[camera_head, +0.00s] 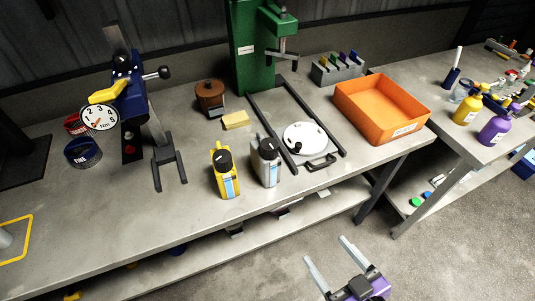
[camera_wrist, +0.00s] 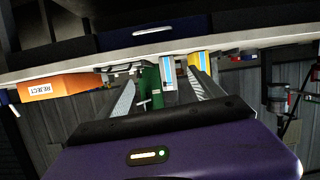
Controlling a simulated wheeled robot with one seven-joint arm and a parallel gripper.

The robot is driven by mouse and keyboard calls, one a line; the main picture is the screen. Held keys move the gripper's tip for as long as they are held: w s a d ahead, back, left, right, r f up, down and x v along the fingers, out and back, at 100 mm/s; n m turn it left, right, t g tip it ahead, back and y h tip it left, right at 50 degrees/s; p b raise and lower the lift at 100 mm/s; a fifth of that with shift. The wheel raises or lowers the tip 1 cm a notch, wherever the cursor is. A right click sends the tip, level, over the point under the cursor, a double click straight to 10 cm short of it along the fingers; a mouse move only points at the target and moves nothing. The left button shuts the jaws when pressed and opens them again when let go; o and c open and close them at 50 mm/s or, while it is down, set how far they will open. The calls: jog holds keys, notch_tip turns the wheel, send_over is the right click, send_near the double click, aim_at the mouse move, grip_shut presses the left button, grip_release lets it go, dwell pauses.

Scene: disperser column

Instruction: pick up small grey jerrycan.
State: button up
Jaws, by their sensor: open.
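The small grey jerrycan (camera_head: 266,165) stands upright on the workbench, with a dark cap and a blue-and-white label. A yellow jerrycan (camera_head: 224,174) stands just to its left. My gripper (camera_head: 324,249) is open and empty, out in front of the bench edge, to the right of and apart from the grey jerrycan. In the wrist view the scene appears upside down. There the grey jerrycan's label (camera_wrist: 168,72) shows between the fingers of my gripper (camera_wrist: 160,76), and the yellow jerrycan (camera_wrist: 199,62) is partly hidden behind the right finger.
A white disc with a black knob (camera_head: 304,137) lies right of the grey jerrycan, between dark rails of the green column stand (camera_head: 252,60). An orange bin (camera_head: 381,108) is farther right. A yellow sponge (camera_head: 236,120) lies behind. The bench front left of the jerrycans is clear.

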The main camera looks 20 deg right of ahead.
jog(key=p, duration=0.3)
send_near(272, 165)
jog(key=s+d+f, duration=0.2)
jog(key=s+f, duration=0.2)
jog(key=f, duration=0.2)
jog(key=shift+g+y, duration=0.4)
jog(key=shift+y, duration=0.1)
jog(key=w+r, duration=0.1)
jog(key=w, duration=0.2)
jog(key=w+a+r+p, duration=0.1)
jog(key=w, duration=0.3)
jog(key=w+r+p, duration=0.1)
jog(key=w, duration=0.3)
jog(key=shift+w+a+r, duration=0.2)
jog(key=shift+a, duration=0.2)
jog(key=shift+d+p+x, duration=0.15)
jog(key=shift+p+x, duration=0.15)
jog(key=shift+x, duration=1.55)
jog(key=shift+d+p+x, duration=0.15)
jog(key=shift+p+x, duration=0.1)
jog(key=shift+x, duration=1.6)
grip_shut()
jog(key=shift+r, duration=0.1)
